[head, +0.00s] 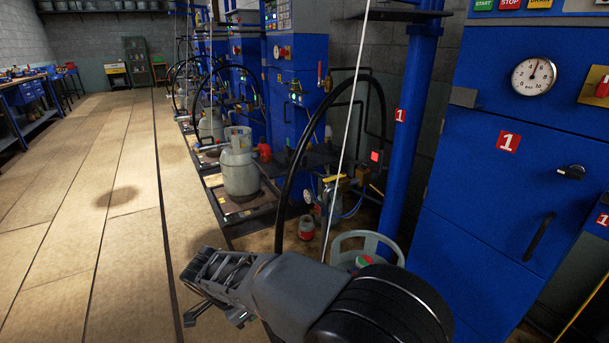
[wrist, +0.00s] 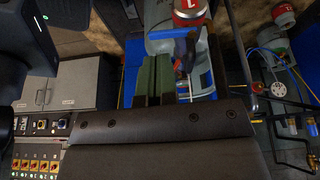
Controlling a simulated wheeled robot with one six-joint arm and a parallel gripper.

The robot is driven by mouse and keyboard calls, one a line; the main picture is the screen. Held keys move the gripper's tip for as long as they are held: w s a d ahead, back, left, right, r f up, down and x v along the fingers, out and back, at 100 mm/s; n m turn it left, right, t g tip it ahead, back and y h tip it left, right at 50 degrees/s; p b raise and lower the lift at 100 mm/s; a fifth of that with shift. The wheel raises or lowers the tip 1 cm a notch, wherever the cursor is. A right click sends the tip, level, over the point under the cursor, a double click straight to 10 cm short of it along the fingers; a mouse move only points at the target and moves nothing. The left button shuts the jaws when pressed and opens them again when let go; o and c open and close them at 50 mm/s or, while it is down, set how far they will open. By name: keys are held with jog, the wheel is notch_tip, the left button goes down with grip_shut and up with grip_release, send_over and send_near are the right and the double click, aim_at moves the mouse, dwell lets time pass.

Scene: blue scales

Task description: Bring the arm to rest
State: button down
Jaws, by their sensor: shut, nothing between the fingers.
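My gripper (head: 213,277) is low at the front of the head view, on the folded grey arm, held above the floor. In the wrist view its two green-padded fingers (wrist: 155,78) lie side by side, shut with nothing between them. The head view does not show the fingertips clearly. The gripper touches no cylinder or cabinet that I can see.
Blue cabinets (head: 520,170) stand close on the right. A grey gas cylinder (head: 239,165) stands on a scale beyond my arm. A thin white cable (head: 346,125) and black hoses hang nearby. The floor (head: 100,220) on the left is clear.

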jog(key=w+d+r+n+y+p, duration=0.1)
jog(key=w+d+r+n+p, duration=0.1)
jog(key=d+r+p, duration=1)
jog(key=s+d+r+n+y+p, duration=0.1)
jog(key=s+d+r+n+p, duration=0.1)
jog(key=d+r+p, duration=0.3)
jog(key=s+d+r+n+p, duration=0.3)
jog(key=d+r+p, duration=0.2)
jog(key=d+r, duration=0.3)
jog(key=s+d+r+n+t+y+p, duration=0.1)
jog(key=s+d+r+n+p, duration=0.1)
jog(key=d+r+p, duration=0.3)
notch_tip(320, 180, up, 5)
jog(key=shift+s+d+f+n+y, duration=0.2)
jog(key=shift+s+d+n+y, duration=0.15)
jog(key=shift+d+n, duration=0.45)
